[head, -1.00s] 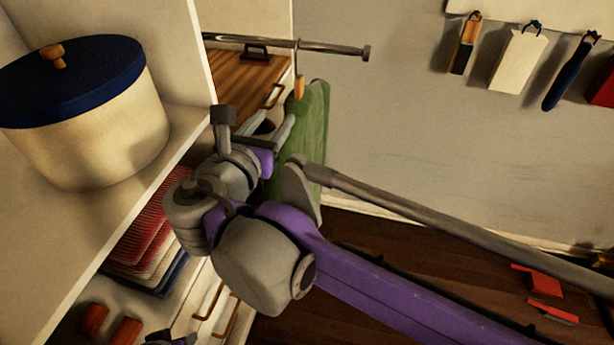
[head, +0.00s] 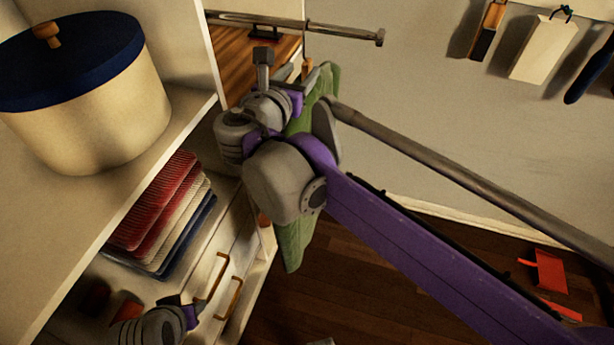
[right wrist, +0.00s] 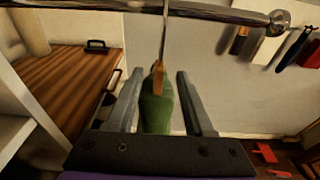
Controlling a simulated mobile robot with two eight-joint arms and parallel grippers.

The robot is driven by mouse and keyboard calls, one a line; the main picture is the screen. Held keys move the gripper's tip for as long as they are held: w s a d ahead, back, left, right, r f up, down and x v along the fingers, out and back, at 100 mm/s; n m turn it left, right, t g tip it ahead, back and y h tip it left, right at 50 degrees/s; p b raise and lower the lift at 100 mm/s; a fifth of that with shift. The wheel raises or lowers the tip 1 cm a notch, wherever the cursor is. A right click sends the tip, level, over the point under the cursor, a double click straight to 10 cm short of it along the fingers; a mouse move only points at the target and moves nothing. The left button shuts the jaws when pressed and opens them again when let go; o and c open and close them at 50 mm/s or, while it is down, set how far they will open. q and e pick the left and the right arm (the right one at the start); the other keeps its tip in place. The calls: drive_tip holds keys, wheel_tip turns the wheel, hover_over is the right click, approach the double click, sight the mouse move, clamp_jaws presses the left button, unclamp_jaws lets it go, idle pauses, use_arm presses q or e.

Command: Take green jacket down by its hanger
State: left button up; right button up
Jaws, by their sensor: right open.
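The green jacket (head: 295,245) hangs below the rail, mostly hidden behind my right arm in the head view. In the right wrist view its green top (right wrist: 156,112) shows between the fingers. The hanger has an orange-brown wooden part (right wrist: 158,80) and a thin metal hook (right wrist: 165,40) reaching up to the metal rail (right wrist: 150,8). My right gripper (right wrist: 160,98) is open, with one finger on each side of the hanger and a gap visible to both. It also shows in the head view (head: 307,75).
A white shelf holds a cream round box with a blue lid (head: 85,90). Folded red, white and blue cloths (head: 165,215) lie below it, near drawers with wooden handles (head: 218,275). A wooden surface (right wrist: 75,80) lies left of the hanger. Tags and brushes (head: 540,50) hang on the wall.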

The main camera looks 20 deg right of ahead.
drive_tip(key=x, duration=0.2)
drive_tip(key=shift+w+d+f, duration=0.1)
drive_tip(key=shift+w+d, duration=0.05)
drive_tip(key=shift+w, duration=0.2)
clamp_jaws()
idle(1.1)
